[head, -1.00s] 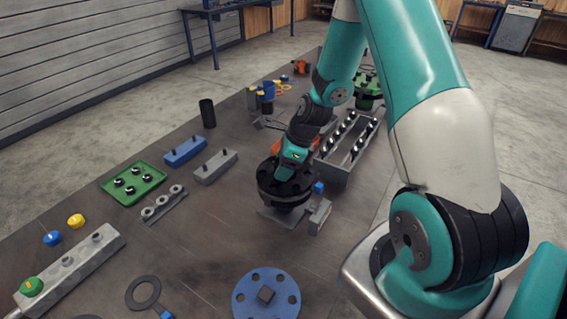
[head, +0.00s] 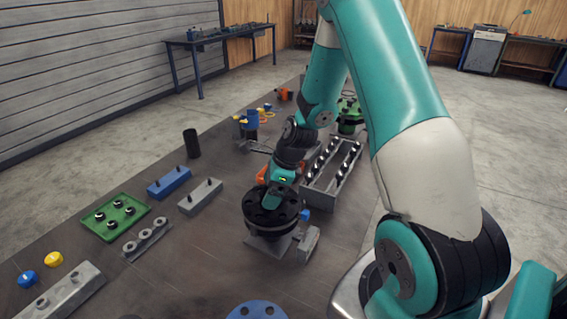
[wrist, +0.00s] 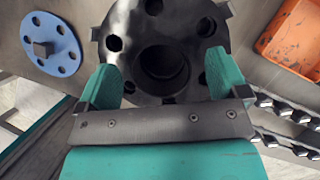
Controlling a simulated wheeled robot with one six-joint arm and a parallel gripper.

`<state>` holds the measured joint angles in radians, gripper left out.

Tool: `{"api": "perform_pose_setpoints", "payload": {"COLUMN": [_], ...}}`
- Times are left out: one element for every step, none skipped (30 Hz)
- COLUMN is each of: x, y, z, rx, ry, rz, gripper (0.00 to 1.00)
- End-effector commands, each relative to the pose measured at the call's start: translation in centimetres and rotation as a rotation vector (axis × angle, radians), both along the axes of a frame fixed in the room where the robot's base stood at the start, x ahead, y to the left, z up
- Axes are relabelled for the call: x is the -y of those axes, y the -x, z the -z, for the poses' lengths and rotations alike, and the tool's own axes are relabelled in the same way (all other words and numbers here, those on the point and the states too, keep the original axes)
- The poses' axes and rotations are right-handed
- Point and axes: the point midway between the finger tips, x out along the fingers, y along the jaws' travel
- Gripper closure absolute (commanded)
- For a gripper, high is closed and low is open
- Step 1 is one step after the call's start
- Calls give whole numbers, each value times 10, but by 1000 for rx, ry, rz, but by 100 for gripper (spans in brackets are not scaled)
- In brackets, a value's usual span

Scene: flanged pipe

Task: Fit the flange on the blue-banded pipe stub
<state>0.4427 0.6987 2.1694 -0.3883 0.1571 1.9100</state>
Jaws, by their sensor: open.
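A black flange with bolt holes and a centre bore (head: 262,212) stands on a grey base plate; it also fills the upper middle of the wrist view (wrist: 150,22). My gripper (head: 277,192) is at its top. In the wrist view my gripper (wrist: 162,80) is open, its teal fingers on either side of the bore, with nothing between them. Contact cannot be told. A blue flange disc with holes (head: 258,309) is cut off at the bottom edge; the wrist view shows it with a square knob (wrist: 52,42). I cannot make out a blue band on the black pipe piece.
A grey rack of bolts (head: 322,190) stands right of the black flange, and an orange bin (wrist: 292,40) is beside it. A green tray (head: 92,230), blue block (head: 168,182), grey block (head: 200,196) and black cylinder (head: 191,143) lie left. A green flanged piece (head: 349,122) stands behind.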

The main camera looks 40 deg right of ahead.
Motion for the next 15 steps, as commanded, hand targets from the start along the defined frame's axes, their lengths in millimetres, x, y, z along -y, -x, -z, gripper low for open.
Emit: {"api": "perform_pose_setpoints", "payload": {"x": [4, 5, 9, 11, 13, 16, 19, 21, 24, 27, 29, 31, 34, 36, 38], "y": [2, 4, 5, 7, 9, 12, 14, 16, 19, 21, 22, 25, 27, 28, 31], "z": [-9, -14, -23, -31, -38, -48, -55, -62, -72, -79, -86, -95, -102, -107, -115], "rx": [5, 6, 7, 7, 8, 9, 8, 8, 8, 8, 8, 7, 7, 6, 6], "ry": [3, 3, 3, 3, 4, 4, 3, 4, 4, 4, 4, 3, 3, 3, 3], "rz": [2, 3, 2, 3, 3, 3, 3, 3, 3, 3, 3, 3, 3, 3, 3], "gripper": [8, 8, 8, 8, 8, 8, 8, 8, 8, 8, 8, 8, 8, 8, 8]}}
